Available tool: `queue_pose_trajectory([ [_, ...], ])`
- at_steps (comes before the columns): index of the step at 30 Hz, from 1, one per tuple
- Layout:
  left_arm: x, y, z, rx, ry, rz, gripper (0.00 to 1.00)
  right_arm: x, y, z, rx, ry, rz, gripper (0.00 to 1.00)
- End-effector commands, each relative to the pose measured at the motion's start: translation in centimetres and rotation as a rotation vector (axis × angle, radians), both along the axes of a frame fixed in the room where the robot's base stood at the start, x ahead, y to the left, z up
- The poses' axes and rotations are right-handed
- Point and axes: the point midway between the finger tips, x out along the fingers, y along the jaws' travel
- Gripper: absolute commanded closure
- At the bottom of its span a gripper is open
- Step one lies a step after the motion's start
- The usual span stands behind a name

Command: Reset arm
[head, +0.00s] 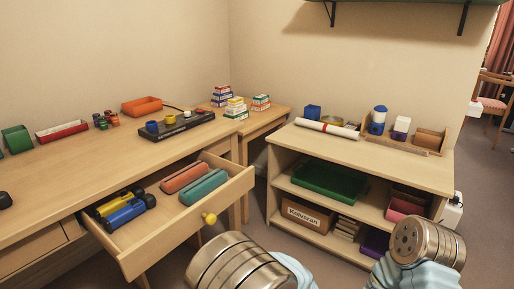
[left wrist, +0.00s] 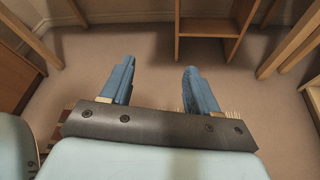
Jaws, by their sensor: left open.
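My left gripper (left wrist: 159,66) shows in the left wrist view. Its two blue fingers are spread wide apart with nothing between them. They point over bare carpet, with wooden furniture legs beyond. In the head view I see metal and pale-blue links of my arms at the bottom middle and bottom right, but no gripper fingers. My right gripper is in neither view.
An open drawer (head: 225,209) juts from the desk (head: 75,165), holding a blue flashlight (head: 125,214), a yellow one (head: 115,202), a red case (head: 184,177) and a teal case (head: 204,187). A shelf unit (head: 375,165) stands right of it, close behind my arm links.

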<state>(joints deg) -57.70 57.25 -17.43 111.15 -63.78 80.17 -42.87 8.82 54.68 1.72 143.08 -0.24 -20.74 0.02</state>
Motion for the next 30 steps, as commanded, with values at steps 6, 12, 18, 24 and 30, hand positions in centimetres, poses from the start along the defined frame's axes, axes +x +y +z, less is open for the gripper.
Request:
queue_pose_trajectory([
  [6,-4.3,4.4,-9.6,-0.326,0.146,0.277,0.4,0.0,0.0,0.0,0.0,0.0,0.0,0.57],
  [12,-14.5,4.2,-20.4,-0.926,0.139,1.047,0.4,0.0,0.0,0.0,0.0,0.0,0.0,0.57],
  [18,-15.8,1.9,-23.1,-1.29,-0.287,1.899,0.4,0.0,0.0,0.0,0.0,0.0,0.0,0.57],
  [24,-14.3,3.9,-23.6,-1.35,-0.667,2.282,0.4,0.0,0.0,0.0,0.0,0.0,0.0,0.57],
  [30,-14.0,4.4,-23.7,-1.354,-0.73,2.327,0.4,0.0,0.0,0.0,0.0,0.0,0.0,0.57],
])
